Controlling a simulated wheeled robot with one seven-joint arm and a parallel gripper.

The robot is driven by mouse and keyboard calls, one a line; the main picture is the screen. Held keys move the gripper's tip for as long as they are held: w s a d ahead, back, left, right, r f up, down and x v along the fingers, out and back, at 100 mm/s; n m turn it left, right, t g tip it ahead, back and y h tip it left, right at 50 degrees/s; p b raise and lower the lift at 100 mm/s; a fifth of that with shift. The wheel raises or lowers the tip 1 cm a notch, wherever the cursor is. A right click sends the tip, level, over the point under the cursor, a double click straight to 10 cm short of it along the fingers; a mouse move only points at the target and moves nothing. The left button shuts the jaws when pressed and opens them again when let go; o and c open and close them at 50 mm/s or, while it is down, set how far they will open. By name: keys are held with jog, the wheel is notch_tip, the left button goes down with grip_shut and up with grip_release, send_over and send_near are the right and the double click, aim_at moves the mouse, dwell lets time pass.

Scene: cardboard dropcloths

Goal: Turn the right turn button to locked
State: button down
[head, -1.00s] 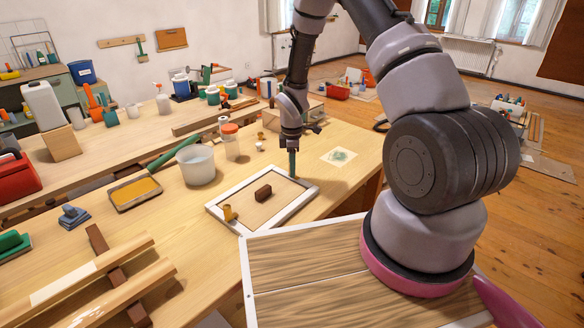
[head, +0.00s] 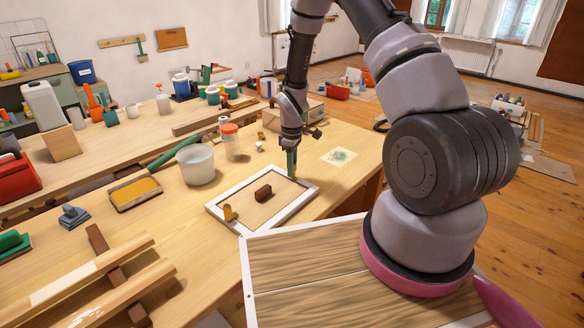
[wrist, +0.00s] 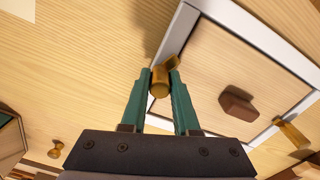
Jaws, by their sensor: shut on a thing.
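A pale wooden panel in a white frame (head: 222,217) lies on the workbench, with a dark brown block (head: 263,193) at its middle. The right turn button (wrist: 160,82) is brass and sits at the frame's far right side. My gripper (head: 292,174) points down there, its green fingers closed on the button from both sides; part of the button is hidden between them. In the wrist view, a piece of the button slants up and right over the white frame edge. The other brass turn button (head: 229,213) is at the frame's near left side, untouched, and shows in the wrist view (wrist: 292,134).
A whitish tub (head: 196,165) and a jar with an orange lid (head: 230,142) stand behind the frame. A tray with a yellow pad (head: 135,193) lies to the left. A paper with a green mark (head: 339,156) lies right of my gripper on clear bench.

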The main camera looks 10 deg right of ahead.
jog(key=m, duration=0.6)
jog(key=shift+m, duration=0.3)
jog(key=m, duration=0.6)
jog(key=shift+m, duration=0.3)
jog(key=c, duration=0.7)
grip_release()
jog(key=shift+o, duration=0.2)
jog(key=shift+r, duration=0.1)
notch_tip(320, 180, up, 11)
jog(key=shift+f, duration=0.2)
jog(key=shift+r, duration=0.1)
